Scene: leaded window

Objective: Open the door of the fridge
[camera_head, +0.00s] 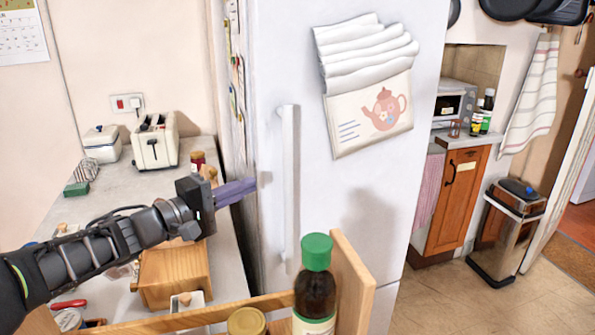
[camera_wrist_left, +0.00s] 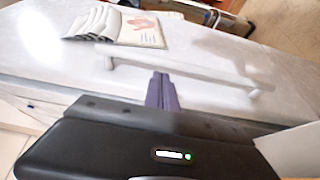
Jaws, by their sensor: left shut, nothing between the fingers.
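The white fridge (camera_head: 385,185) stands in the middle of the head view, and its front door looks closed. Its long white vertical handle (camera_head: 288,185) is on the door's left side. My left gripper (camera_head: 252,184) is shut and empty, its purple fingers pointing right, just left of the handle in the head view. In the left wrist view the shut fingers (camera_wrist_left: 162,92) point at the handle (camera_wrist_left: 185,64), close to its bar. I cannot tell whether they touch it. A tea towel with a teapot picture (camera_head: 368,105) hangs on the door. My right gripper is not in view.
A wooden rack (camera_head: 350,285) with a green-capped bottle (camera_head: 315,270) stands in front of the door's lower part. A counter (camera_head: 120,190) with a toaster (camera_head: 155,140) lies left. A steel bin (camera_head: 508,235) and open floor are right.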

